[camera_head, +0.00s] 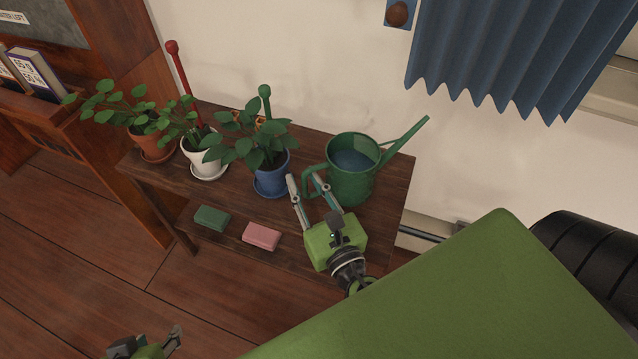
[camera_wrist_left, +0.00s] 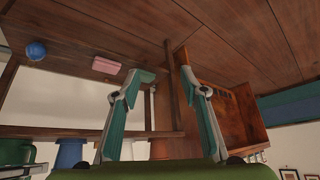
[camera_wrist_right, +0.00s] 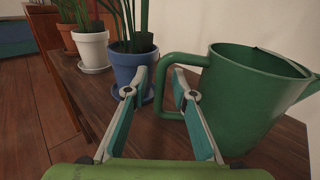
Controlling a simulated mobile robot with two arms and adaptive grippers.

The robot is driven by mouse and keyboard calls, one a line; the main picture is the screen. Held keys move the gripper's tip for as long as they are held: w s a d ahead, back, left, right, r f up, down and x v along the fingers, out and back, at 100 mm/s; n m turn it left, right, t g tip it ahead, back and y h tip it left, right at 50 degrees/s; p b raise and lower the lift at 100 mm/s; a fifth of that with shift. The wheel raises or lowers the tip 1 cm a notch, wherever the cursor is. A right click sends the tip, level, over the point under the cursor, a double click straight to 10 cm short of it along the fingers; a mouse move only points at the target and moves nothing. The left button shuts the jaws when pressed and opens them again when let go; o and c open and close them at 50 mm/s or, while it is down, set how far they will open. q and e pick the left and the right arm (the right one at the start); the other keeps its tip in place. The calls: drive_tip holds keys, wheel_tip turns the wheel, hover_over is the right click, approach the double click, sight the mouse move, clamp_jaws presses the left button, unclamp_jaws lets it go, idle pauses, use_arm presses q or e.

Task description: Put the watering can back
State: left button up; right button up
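The green watering can (camera_head: 352,185) stands upright on the wooden side table (camera_head: 392,190), at its right end. Its spout points up to the right and its handle to the left. In the right wrist view the can (camera_wrist_right: 245,105) fills the right side. My right gripper (camera_head: 304,180) is at the handle, fingers open. In the right wrist view the handle shows between the open fingertips (camera_wrist_right: 160,74); I cannot tell if they touch it. My left gripper (camera_head: 172,337) is low at the bottom left, away from the table. Its open fingers (camera_wrist_left: 163,72) hold nothing.
A plant in a blue pot (camera_head: 272,180) stands close left of the can. Plants in a white pot (camera_head: 203,158) and a terracotta pot (camera_head: 152,142) are further left. Green (camera_head: 211,218) and pink (camera_head: 261,236) blocks lie below the tabletop. A blue curtain (camera_head: 500,50) hangs above right.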

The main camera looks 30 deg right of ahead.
drive_tip(key=s, duration=0.2)
drive_tip(key=s+b, duration=0.1)
drive_tip(key=s, duration=0.2)
drive_tip(key=shift+s+a+f, duration=0.2)
drive_tip(key=shift+s+a, duration=0.05)
drive_tip(key=shift+s, duration=0.05)
use_arm(q)
drive_tip(key=w+d+r+t+h+b, duration=0.1)
drive_tip(key=w+d+r+t+h, duration=0.1)
drive_tip(key=w+r+t, duration=0.4)
drive_tip(key=shift+w+d+r+t, duration=0.3)
drive_tip(key=shift+w+d+r, duration=0.6)
drive_tip(key=shift+w+r, duration=0.9)
use_arm(e)
drive_tip(key=s, duration=0.6)
drive_tip(key=shift+s+a+r, duration=0.15)
drive_tip(key=shift+a+r, duration=0.05)
drive_tip(key=shift+a, duration=0.05)
use_arm(q)
drive_tip(key=shift+w+f, duration=0.3)
drive_tip(key=shift+f, duration=0.1)
